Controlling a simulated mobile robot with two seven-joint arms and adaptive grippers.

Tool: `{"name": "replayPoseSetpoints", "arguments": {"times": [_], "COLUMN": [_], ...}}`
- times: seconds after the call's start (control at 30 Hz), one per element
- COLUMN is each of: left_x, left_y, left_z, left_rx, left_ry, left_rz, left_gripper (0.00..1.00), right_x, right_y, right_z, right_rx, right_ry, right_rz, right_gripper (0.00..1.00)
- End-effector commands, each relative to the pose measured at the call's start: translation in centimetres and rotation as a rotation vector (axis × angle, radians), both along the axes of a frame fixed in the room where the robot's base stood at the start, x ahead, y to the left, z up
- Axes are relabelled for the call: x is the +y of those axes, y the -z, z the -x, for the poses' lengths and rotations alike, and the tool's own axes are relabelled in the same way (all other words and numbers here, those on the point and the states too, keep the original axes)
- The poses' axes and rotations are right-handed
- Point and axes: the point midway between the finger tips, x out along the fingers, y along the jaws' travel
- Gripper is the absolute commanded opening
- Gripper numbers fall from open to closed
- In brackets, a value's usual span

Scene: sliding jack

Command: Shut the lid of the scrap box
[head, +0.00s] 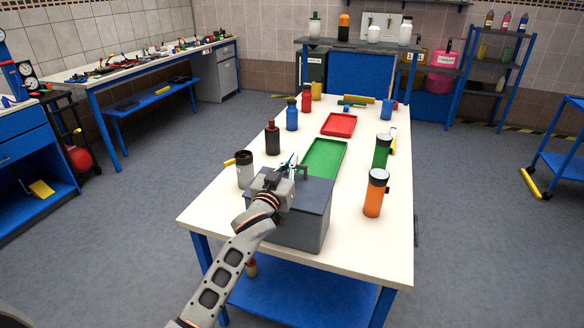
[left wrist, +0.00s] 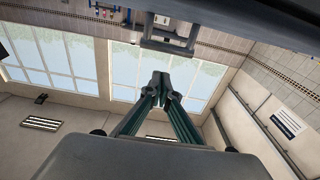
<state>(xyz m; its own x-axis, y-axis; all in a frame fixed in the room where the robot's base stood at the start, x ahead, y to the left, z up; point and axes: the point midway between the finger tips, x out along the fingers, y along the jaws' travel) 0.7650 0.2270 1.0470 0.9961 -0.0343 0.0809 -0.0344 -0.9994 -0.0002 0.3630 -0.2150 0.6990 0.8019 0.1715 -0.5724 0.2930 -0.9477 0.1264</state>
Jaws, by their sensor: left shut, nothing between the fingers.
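The grey scrap box (head: 300,232) stands at the near end of the white table. Its dark blue-grey lid (head: 314,190) looks flat across the top; my arm covers its left part, and I cannot tell whether it is fully down. A small handle (head: 302,169) shows at the lid's far edge. My left gripper (head: 291,159) is over the lid beside this handle, shut and empty. In the left wrist view the fingertips (left wrist: 160,78) meet, and a grey handle-like bracket (left wrist: 168,37) is beyond them; contact is unclear. My right gripper is not in view.
A green tray (head: 325,158) and a red tray (head: 339,124) lie behind the box. A grey cup (head: 245,170) and a dark bottle (head: 272,138) stand to its left, an orange bottle (head: 375,194) to its right. The table's right front area is bare.

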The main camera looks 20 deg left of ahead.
Motion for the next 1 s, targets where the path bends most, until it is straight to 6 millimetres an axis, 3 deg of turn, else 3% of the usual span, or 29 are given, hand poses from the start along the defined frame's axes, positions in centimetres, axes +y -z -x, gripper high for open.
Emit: {"name": "replayPoseSetpoints", "arguments": {"times": [0.03,0.2,0.63,0.83,1.0], "left_x": [0.0,0.0,0.0,0.0,0.0], "left_y": [1.0,2.2,2.6,4.3,4.5], "left_z": [-0.2,-0.6,-0.7,-1.5,-1.5], "left_rx": [0.005,0.001,0.001,0.002,0.004], "left_ry": [0.000,-0.001,0.000,-0.001,-0.001], "left_rz": [0.001,0.001,0.000,0.003,0.000], "left_gripper": [0.00,0.00,0.00,0.00,0.00], "right_x": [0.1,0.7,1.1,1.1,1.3], "right_y": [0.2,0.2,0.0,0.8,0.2], "right_z": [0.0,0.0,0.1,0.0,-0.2], "right_rx": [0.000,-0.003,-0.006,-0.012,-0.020], "right_ry": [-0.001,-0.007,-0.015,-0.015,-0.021], "right_rz": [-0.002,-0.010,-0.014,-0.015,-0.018], "right_gripper": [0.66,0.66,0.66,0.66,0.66]}}
